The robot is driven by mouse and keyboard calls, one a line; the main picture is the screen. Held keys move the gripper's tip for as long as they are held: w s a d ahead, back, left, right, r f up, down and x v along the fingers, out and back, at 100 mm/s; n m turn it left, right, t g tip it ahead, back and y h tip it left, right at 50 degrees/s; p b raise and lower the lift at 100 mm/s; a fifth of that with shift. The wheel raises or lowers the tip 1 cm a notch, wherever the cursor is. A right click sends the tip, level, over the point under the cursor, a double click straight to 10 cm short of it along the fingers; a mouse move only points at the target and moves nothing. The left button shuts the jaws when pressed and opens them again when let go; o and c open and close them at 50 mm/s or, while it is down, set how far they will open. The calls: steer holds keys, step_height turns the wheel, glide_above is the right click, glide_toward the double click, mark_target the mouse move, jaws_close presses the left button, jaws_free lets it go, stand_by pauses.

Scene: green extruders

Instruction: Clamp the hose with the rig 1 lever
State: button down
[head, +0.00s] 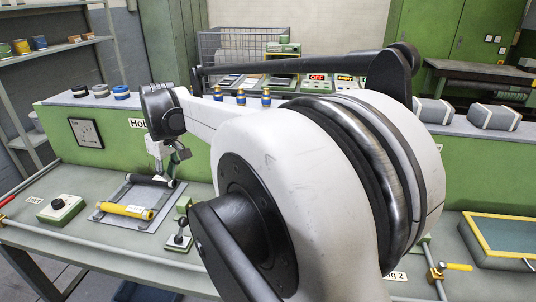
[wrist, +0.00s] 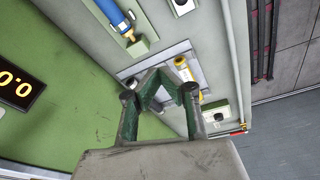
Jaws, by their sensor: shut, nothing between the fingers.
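My gripper (head: 167,163) hangs over the left part of the bench, above or close to a grey plate (head: 112,218). It is shut and empty; its green fingers (wrist: 158,80) show from behind in the wrist view. A blue hose (wrist: 110,12) with a brass end lies near a small green block (wrist: 138,47); the green block also shows in the head view (head: 184,203). A small black-knobbed lever (head: 180,226) stands on a pale base in front of the block. I cannot tell whether this is the rig 1 lever. My arm hides much of the bench centre.
A knob box (head: 61,208) stands to the left. At right are a yellow-handled valve (head: 455,267) and a yellow-rimmed tray (head: 472,238). A green wall (head: 105,126) backs the bench.

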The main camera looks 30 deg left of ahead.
steer(key=w+d+r+m+t+b, duration=0.1)
steer(key=w+d+r+m, duration=0.1)
steer(key=w+d, duration=0.5)
steer(key=w+d+r+m+t+y+b, duration=0.1)
steer(key=w+d, duration=0.7)
steer(key=d, duration=0.8)
step_height(320, 180, up, 2)
steer(key=m+b, duration=0.1)
steer(key=m, duration=0.2)
steer(key=shift+w+d+r, duration=0.15)
steer(key=shift+w+d, duration=0.05)
steer(key=shift+w, duration=0.1)
steer(key=s+d+r+m+t, duration=0.1)
steer(key=d+r+m, duration=0.15)
steer(key=d, duration=1.25)
steer(key=s+d+r+m+t, duration=0.2)
steer(key=d+m, duration=0.1)
steer(key=d, duration=1.3)
steer(key=s+d+f+m+h, duration=0.1)
steer(key=s+d+f+m, duration=0.2)
steer(key=s+d, duration=0.6)
steer(key=s+d+f+m+t+h, duration=0.1)
steer(key=s+d+f+m+h, duration=0.1)
steer(key=s+d+f, duration=0.5)
steer(key=s+d+m, duration=0.1)
steer(key=s+d, duration=0.1)
steer(key=d, duration=0.4)
steer(key=shift+d+t+h, duration=0.25)
steer(key=shift+t+h, duration=0.05)
